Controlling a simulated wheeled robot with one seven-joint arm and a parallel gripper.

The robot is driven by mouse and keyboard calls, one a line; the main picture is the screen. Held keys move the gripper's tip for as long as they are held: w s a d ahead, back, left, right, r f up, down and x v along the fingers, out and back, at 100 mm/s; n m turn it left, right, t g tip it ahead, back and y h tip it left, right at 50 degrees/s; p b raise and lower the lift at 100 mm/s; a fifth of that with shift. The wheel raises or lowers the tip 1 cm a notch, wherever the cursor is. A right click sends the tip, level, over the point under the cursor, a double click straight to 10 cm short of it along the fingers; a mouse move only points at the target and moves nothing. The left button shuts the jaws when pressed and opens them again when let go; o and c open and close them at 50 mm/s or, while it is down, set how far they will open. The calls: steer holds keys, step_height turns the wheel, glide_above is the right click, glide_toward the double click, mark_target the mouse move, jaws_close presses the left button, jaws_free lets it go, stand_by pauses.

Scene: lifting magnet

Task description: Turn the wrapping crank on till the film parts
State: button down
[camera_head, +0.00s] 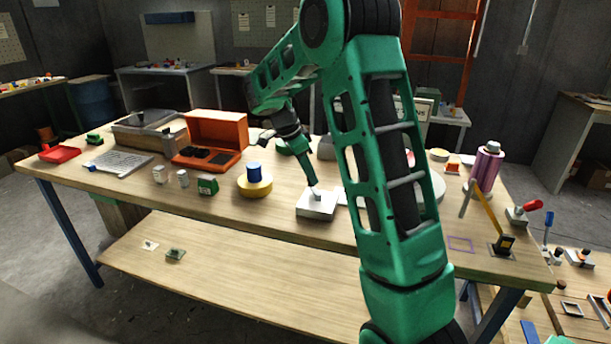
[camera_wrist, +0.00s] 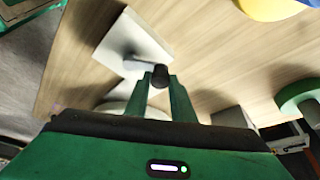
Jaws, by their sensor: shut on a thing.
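The wrapping crank is a pale square block (camera_head: 316,207) on the front middle of the table. It also shows in the wrist view as a white block (camera_wrist: 132,45) with a grey crank arm (camera_wrist: 141,60) ending in a dark knob (camera_wrist: 160,72). My gripper (camera_wrist: 160,88) has its green fingers shut on this knob; in the head view my gripper (camera_head: 316,191) points down at the block. A pale round platform (camera_head: 437,187) is partly hidden behind my arm. A pinkish roll (camera_head: 486,167) stands upright at the right. I cannot make out the film's state.
A yellow round piece (camera_head: 256,188) with a blue cylinder (camera_head: 254,172) stands left of the crank. A yellow lever (camera_head: 487,212) leans at right.

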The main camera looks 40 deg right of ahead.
steer(key=shift+w+r, duration=0.15)
steer(key=shift+w, duration=0.05)
steer(key=c, duration=1.5)
jaws_free()
steer(key=shift+c, duration=0.2)
steer(key=shift+s, duration=0.1)
steer(key=v, duration=1)
steer(key=shift+r, duration=0.3)
steer(key=shift+a, duration=0.15)
